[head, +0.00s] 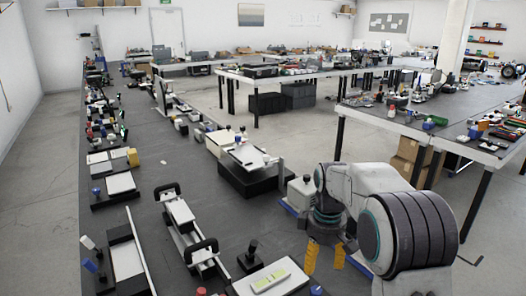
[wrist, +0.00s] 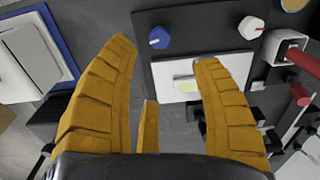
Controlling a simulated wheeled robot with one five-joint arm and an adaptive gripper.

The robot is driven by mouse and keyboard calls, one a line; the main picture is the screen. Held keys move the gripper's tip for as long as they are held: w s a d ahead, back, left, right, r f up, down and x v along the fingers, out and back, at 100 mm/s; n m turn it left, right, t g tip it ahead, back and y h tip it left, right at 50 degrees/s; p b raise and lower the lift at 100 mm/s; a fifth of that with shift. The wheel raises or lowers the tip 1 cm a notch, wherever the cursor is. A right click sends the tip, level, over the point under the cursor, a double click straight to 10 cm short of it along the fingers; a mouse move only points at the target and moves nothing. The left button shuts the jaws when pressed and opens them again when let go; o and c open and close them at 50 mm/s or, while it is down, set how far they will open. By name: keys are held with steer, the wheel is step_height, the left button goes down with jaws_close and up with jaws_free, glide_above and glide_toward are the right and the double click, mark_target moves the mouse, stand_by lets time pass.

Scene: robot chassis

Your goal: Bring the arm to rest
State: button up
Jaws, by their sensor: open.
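My gripper (head: 325,258) is at the lower right in the head view, at the end of my grey and white arm. Its yellow ribbed fingers point downward over the dark bench. In the wrist view my gripper (wrist: 165,75) fills the lower half. Its fingers are spread apart with nothing held between them. Beyond the fingers lie a dark plate with a white panel and blue and white knobs. The arm is bent, with its large round joint near the right edge of the head view.
The long dark bench (head: 165,190) carries a rail fixture with two black handles (head: 190,225), a black joystick (head: 250,257) and a black box with a sloped white top (head: 250,180). Other loaded tables (head: 400,122) stand behind. Grey floor (head: 45,180) is clear at left.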

steer(key=s+f+m+g, duration=0.1)
steer(key=s+f+m, duration=0.4)
steer(key=s+m, duration=0.3)
steer(key=s+r+t+p, duration=0.1)
steer(key=s+r+t, duration=0.1)
steer(key=s+r, duration=0.4)
steer(key=s+r+t+p, duration=0.2)
steer(key=s+r, duration=0.4)
steer(key=s, duration=0.6)
steer(key=shift+s+r, duration=0.15)
steer(key=shift+r, duration=0.2)
steer(key=shift+d, duration=0.1)
stand_by(1.4)
